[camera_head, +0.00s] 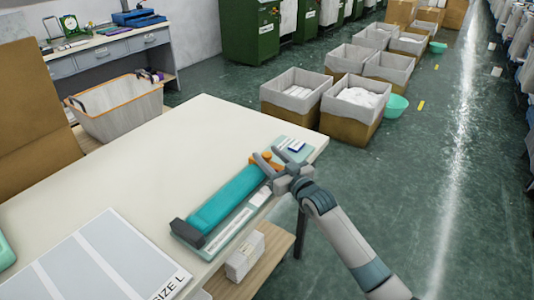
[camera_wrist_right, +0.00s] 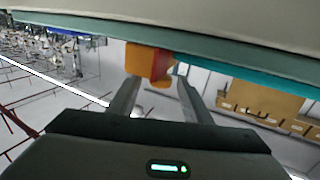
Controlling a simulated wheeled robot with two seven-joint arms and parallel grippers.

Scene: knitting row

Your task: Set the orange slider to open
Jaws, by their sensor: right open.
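A teal device (camera_head: 225,200) with a dark grey end block lies on a pale base along the right edge of the cream table. The orange slider (camera_head: 267,161) is at its far end, partly hidden by my right gripper (camera_head: 279,161). In the right wrist view, the orange slider (camera_wrist_right: 148,62) shows as a block between the tips of my open right gripper (camera_wrist_right: 155,78). It looks nearer the left finger; I cannot tell whether they touch. The slider's marked position is not readable. My left gripper is not in view.
A teal-and-white card (camera_head: 294,149) lies just beyond the gripper at the table corner. A SIZE L sheet (camera_head: 100,262) lies at the front of the table (camera_head: 150,165). White boxes (camera_head: 243,258) sit on a lower shelf. The table's middle is clear.

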